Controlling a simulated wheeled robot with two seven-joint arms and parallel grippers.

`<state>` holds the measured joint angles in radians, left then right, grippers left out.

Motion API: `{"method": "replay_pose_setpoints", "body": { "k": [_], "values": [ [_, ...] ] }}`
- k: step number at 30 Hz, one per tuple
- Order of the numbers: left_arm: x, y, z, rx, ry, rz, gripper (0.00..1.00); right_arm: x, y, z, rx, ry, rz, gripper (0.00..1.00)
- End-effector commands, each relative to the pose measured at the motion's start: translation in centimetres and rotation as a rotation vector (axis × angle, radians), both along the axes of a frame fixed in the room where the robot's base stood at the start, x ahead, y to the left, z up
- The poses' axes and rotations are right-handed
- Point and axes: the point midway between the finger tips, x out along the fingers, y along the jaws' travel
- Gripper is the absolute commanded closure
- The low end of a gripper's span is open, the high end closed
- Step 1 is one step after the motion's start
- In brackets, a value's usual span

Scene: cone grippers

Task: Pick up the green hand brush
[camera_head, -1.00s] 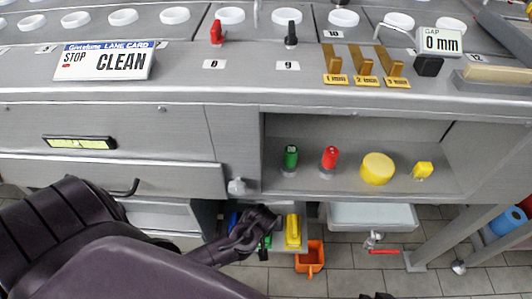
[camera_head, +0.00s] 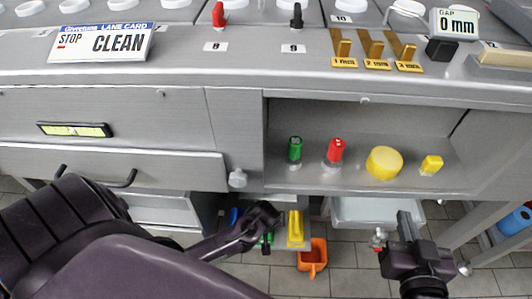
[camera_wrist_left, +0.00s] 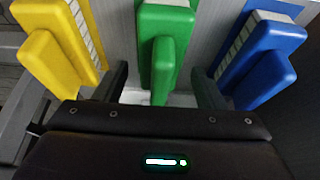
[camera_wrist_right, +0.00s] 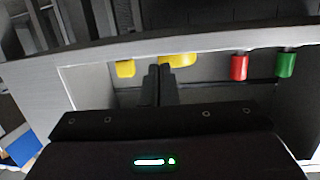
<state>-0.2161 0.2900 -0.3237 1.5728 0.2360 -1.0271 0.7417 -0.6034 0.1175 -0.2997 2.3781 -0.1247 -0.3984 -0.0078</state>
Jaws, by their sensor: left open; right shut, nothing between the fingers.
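The green hand brush (camera_wrist_left: 165,40) hangs in the middle of a row in the left wrist view, between a yellow brush (camera_wrist_left: 60,45) and a blue brush (camera_wrist_left: 258,55). My left gripper (camera_wrist_left: 160,85) is open, with one finger on each side of the green brush's lower handle end; I cannot tell whether they touch. In the head view my left gripper (camera_head: 268,222) hides most of the green brush (camera_head: 266,243), leaving small green parts visible. My right gripper (camera_head: 406,225) is shut and empty at the lower right, and its closed fingers show in the right wrist view (camera_wrist_right: 160,80).
An orange scoop (camera_head: 312,258) is beside the yellow brush (camera_head: 296,230). A grey tray (camera_head: 350,212) is near my right gripper.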

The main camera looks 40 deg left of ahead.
Motion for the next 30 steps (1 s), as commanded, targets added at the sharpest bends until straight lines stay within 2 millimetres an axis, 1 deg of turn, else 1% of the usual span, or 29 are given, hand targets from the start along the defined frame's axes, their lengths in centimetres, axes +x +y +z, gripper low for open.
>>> {"method": "replay_pose_setpoints", "body": {
  "k": [3, 6, 14, 15, 26, 30],
  "values": [
    [0.2, 0.1, -0.5, -0.001, 0.000, 0.000, 0.36, 0.5, 0.0, 1.8, 0.032, -0.079, -0.005, 1.00],
    [0.2, 0.1, -0.7, -0.001, 0.000, 0.000, 0.36, 0.7, 0.0, 2.6, 0.046, -0.115, -0.007, 1.00],
    [0.2, 0.1, -0.7, -0.001, 0.000, 0.000, 0.36, 0.7, 0.0, 3.0, 0.052, -0.127, -0.008, 1.00],
    [0.2, 0.1, -0.7, -0.001, 0.000, 0.000, 0.38, 0.7, 0.0, 3.0, 0.052, -0.127, -0.008, 1.00],
    [0.2, 0.1, -0.7, -0.001, 0.000, 0.000, 0.85, 0.7, 0.0, 2.9, 0.051, -0.125, -0.007, 1.00],
    [0.2, 0.1, -0.7, -0.001, 0.000, 0.000, 0.86, 0.7, 0.0, 2.9, 0.051, -0.124, -0.007, 1.00]
  ]
}}
